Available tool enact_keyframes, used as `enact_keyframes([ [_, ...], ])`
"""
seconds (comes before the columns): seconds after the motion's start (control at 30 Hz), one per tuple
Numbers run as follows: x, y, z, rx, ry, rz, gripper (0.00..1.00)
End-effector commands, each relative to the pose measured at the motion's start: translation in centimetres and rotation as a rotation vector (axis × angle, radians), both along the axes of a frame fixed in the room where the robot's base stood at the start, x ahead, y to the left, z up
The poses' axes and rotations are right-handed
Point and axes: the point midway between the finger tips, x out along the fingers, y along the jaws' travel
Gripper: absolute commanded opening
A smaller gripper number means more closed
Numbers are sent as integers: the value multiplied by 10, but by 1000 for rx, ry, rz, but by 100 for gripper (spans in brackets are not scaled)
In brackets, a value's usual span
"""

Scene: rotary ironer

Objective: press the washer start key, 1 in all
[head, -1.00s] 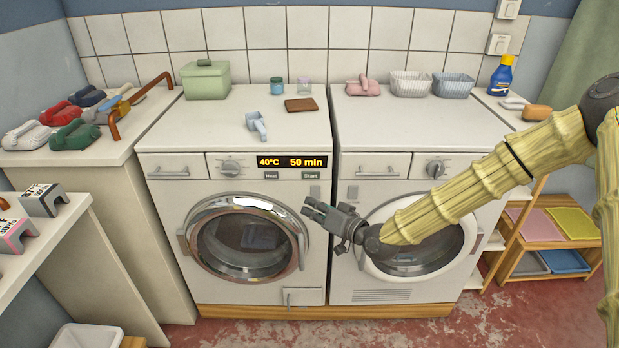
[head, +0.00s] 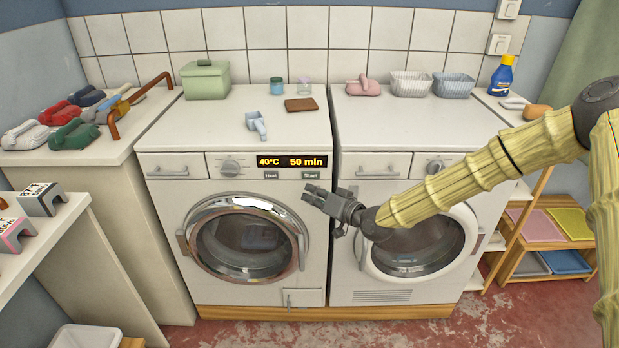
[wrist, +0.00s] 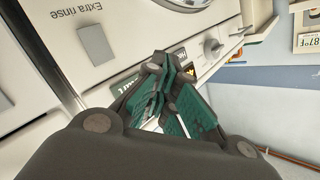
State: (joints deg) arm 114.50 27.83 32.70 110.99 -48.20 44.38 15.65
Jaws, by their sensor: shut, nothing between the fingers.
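The washer (head: 170,245) is the left machine, with its round door shut and dark cloth visible behind the glass. Its Start key (head: 310,175) is a small grey key at the right end of the panel, under the display (head: 292,161) reading 40°C and 50 min. The Heat key (head: 271,175) is to its left. My gripper (head: 305,192) is shut and empty, its tips just below the Start key in the head view. I cannot tell the gap to the panel. In the wrist view the shut fingers (wrist: 165,92) cover most of the key and display area.
The dryer (head: 345,285) stands close on the right, with my forearm across its front. A grey key marked Extra rinse (wrist: 97,43) shows in the wrist view. A blue scoop (head: 256,125) and a brown block (head: 301,105) lie on the washer top.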

Motion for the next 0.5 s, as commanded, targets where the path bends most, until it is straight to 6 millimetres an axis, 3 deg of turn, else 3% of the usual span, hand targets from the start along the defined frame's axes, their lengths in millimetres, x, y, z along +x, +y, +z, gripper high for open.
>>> enact_keyframes([
  [0.2, 21, 0, -1, 0, -1, 0, 0],
  [0.5, 31, 0, 0, 1, -1, -1, 0],
])
